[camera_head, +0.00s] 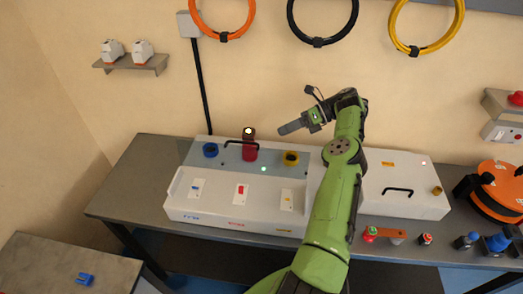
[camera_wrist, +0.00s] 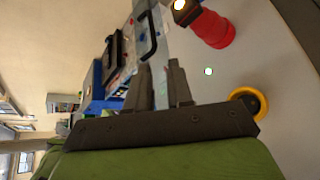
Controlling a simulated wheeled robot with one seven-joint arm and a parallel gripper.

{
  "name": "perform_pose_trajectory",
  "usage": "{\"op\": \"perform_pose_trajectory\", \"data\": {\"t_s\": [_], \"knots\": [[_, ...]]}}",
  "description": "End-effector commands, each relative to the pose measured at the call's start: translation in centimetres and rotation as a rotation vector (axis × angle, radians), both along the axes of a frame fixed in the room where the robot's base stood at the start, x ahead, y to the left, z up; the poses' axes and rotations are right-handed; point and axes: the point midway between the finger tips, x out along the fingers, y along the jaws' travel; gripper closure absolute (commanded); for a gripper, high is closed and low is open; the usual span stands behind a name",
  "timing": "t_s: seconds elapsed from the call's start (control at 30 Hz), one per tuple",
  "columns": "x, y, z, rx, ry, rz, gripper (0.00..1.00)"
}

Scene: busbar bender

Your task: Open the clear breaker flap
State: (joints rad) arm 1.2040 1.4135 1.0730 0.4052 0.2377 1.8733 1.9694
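The clear breaker flap (camera_head: 222,157) is a bluish see-through panel on the back part of the white box. Blue (camera_head: 210,150), red (camera_head: 250,153) and yellow (camera_head: 291,158) round parts stand at the panel. My gripper (camera_head: 284,129) is in the air above and right of the handle, pointing left. In the wrist view its two fingers (camera_wrist: 160,72) are apart with nothing between them. The gripper touches nothing.
The white box front (camera_head: 218,208) carries several switches. A second white box (camera_head: 405,175) with a black handle stands to the right. An orange reel (camera_head: 492,190) is at the far right. Cable coils (camera_head: 318,41) hang on the wall; a small shelf (camera_head: 130,66) is at left.

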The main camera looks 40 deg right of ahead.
Motion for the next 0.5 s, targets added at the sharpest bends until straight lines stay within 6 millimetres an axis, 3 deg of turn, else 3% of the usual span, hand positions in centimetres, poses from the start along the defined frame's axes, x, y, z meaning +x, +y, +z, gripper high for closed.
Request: {"op": "perform_pose_trajectory", "data": {"t_s": [0.1,0.2,0.5], "knots": [[-1.4,-1.5,0.3,0.085,-0.071,-0.054,0.79],[-1.7,-1.7,0.8,0.106,-0.09,-0.064,0.79],[-0.4,0.5,0.3,0.102,-0.088,-0.06,0.79]]}}
